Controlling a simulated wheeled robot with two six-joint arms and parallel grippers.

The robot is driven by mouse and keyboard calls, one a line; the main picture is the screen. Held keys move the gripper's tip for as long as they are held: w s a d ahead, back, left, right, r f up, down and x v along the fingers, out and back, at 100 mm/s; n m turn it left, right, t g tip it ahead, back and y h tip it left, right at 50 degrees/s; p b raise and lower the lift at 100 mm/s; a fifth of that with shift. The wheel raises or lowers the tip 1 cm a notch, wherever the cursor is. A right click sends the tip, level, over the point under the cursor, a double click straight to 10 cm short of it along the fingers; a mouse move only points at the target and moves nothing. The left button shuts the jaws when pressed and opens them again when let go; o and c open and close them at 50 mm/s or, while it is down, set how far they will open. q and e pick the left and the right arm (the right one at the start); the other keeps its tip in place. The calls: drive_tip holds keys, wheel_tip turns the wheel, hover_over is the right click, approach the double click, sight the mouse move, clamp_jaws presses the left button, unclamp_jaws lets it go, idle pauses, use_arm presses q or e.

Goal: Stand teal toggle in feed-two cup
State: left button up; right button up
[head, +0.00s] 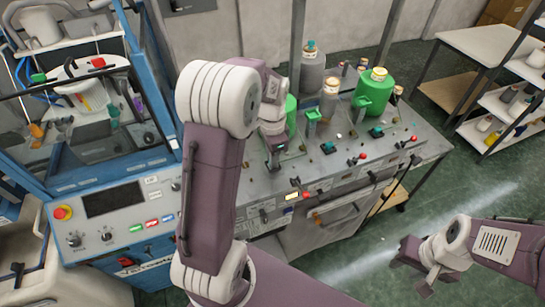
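Two small teal parts show on the grey machine deck, one at the right (376,132) and one near the middle (328,148). I cannot tell which is the teal toggle, or which holder is the feed-two cup. My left gripper (275,160) points down at the deck, left of both teal parts. Its fingertips are small and dark, and I cannot tell whether they hold anything. My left arm hides part of the deck. My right gripper (420,277) is open and empty over the floor at the lower right, apart from the deck.
A blue-framed machine (115,215) is at the left. Shelves (510,105) stand at the far right, with open floor before them.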

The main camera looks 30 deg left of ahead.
use_arm(q)
drive_tip(key=o, duration=0.4)
drive_tip(key=shift+r, duration=0.1)
wheel_tip(320, 180, up, 8)
drive_tip(key=shift+f+b, duration=0.1)
drive_tip(key=shift+b, duration=0.85)
drive_tip(key=shift+r, duration=0.55)
